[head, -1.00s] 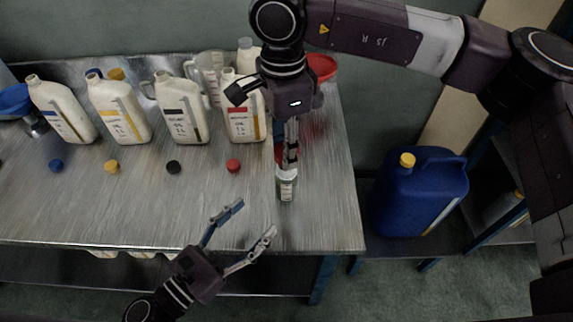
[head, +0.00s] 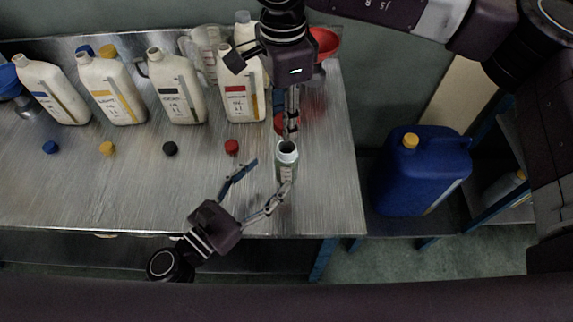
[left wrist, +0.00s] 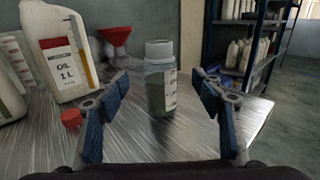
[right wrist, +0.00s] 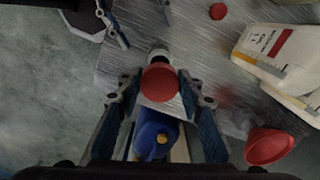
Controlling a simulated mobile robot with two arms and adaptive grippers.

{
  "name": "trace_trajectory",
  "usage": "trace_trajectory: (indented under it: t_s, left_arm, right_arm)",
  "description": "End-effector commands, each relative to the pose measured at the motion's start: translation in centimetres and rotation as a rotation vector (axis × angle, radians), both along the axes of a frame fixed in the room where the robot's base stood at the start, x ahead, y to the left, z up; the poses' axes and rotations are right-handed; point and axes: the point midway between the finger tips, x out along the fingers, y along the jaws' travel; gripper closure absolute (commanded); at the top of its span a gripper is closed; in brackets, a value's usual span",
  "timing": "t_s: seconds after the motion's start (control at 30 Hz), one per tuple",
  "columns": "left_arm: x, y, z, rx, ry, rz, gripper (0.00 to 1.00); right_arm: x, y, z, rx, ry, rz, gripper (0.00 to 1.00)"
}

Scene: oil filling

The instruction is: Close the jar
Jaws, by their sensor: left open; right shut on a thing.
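The jar (head: 287,164) stands upright near the right front of the steel table, its open top facing up. In the left wrist view the jar (left wrist: 160,90) is clear glass with dark contents, between and beyond the fingers. My left gripper (head: 262,184) is open, its fingers spread around the near side of the jar, apparently not touching it. My right gripper (head: 288,128) points down above the jar, shut on a red lid (right wrist: 160,82). The lid hides part of the jar in the right wrist view. It is apart from the jar's mouth.
Several white oil bottles (head: 180,90) stand along the back. Blue, yellow, black and red caps (head: 232,147) lie in front of them. A red funnel (head: 323,42) stands at the back right. A blue canister (head: 420,175) stands right of the table. The table's front left is clear.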

Motion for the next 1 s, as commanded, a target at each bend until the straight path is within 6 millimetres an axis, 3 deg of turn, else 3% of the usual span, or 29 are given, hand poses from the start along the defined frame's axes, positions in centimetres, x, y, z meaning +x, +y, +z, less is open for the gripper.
trace_trajectory:
  t_s: [0.43, 0.93, 1.0]
  left_arm:
    - [5.0, -4.2, 0.1, 0.001, -0.002, 0.0, 0.39]
    - [5.8, -4.9, 0.0, 0.0, 0.0, 0.0, 0.39]
    - [5.8, -4.9, 0.0, 0.0, 0.0, 0.0, 0.45]
  right_arm:
    - [0.0, 0.0, 0.0, 0.0, 0.0, 0.0, 0.74]
    - [0.0, 0.0, 0.0, 0.0, 0.0, 0.0, 0.74]
    - [0.0, 0.0, 0.0, 0.0, 0.0, 0.0, 0.74]
